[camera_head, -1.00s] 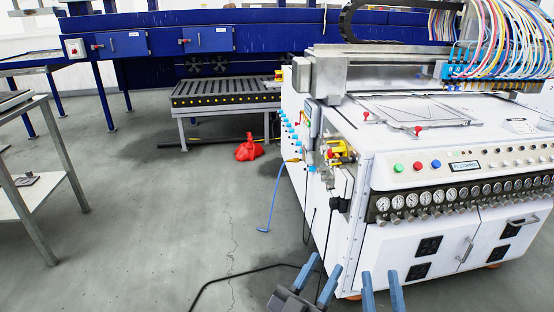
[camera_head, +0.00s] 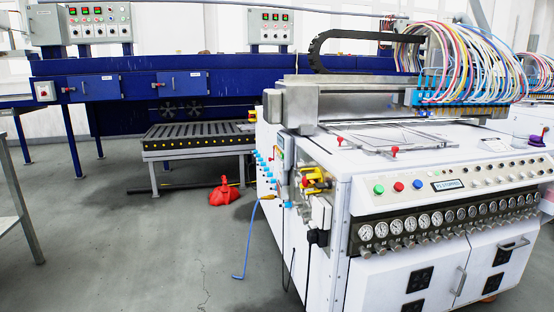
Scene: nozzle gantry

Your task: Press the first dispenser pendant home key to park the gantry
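The white dispenser machine (camera_head: 357,210) stands at the right, with a metal gantry beam (camera_head: 360,98) across its top. Its front panel has green, red and blue buttons (camera_head: 399,186) beside a small display (camera_head: 448,184), whose text seems to read "P1 STOPPED". A small panel with a pale screen (camera_head: 281,146) is mounted on the machine's left side; it may be the pendant. Its keys are too small to tell, and I cannot make out a home key. Neither of my grippers is in view.
A roller conveyor (camera_head: 198,136) stands left of the machine before a long blue unit (camera_head: 130,88). A table edge (camera_head: 8,223) is at far left. The middle floor is clear.

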